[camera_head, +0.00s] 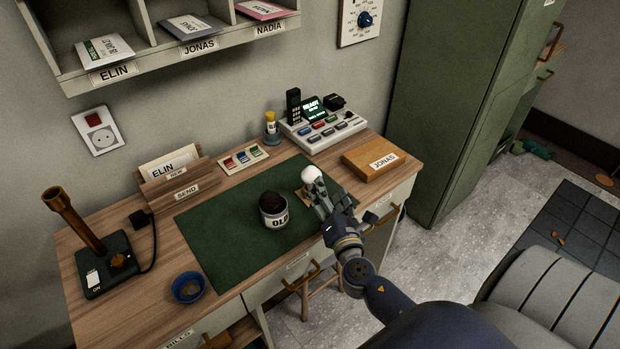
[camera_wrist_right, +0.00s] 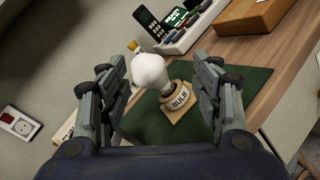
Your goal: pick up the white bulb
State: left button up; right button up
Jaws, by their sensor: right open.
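The white bulb (camera_head: 311,174) stands upright in a small wooden holder on the right part of the green desk mat (camera_head: 215,235). In the right wrist view the bulb (camera_wrist_right: 150,72) shows whole, and the holder (camera_wrist_right: 181,104) bears a "BULB" label. My right gripper (camera_head: 319,190) is at the bulb, partly covering the holder in the head view. In the wrist view my right gripper (camera_wrist_right: 160,85) is open, with one finger on each side of the bulb and a gap to both. My left gripper is not in view.
A jar labelled "OLD" (camera_head: 273,214) with a dark round thing in it stands left of the bulb. A white device (camera_head: 325,133) and a wooden "JONAS" box (camera_head: 375,160) stand behind and to the right. A blue bowl (camera_head: 188,287) and a lamp base (camera_head: 103,265) are at left.

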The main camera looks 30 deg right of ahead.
aim_at(306, 168)
jog(key=n, duration=0.1)
jog(key=w+n+y, duration=0.1)
jog(key=n, duration=0.1)
jog(key=w+a+f+n+y, duration=0.1)
jog(key=n, duration=0.1)
jog(key=shift+w+t, duration=0.1)
jog(key=shift+t, duration=0.3)
jog(key=x, duration=1)
jog(key=shift+w+a+f+p, duration=0.1)
jog(key=shift+w+p, duration=0.2)
jog(key=shift+p, duration=0.1)
jog(key=shift+c, duration=0.6)
jog(key=c, duration=0.6)
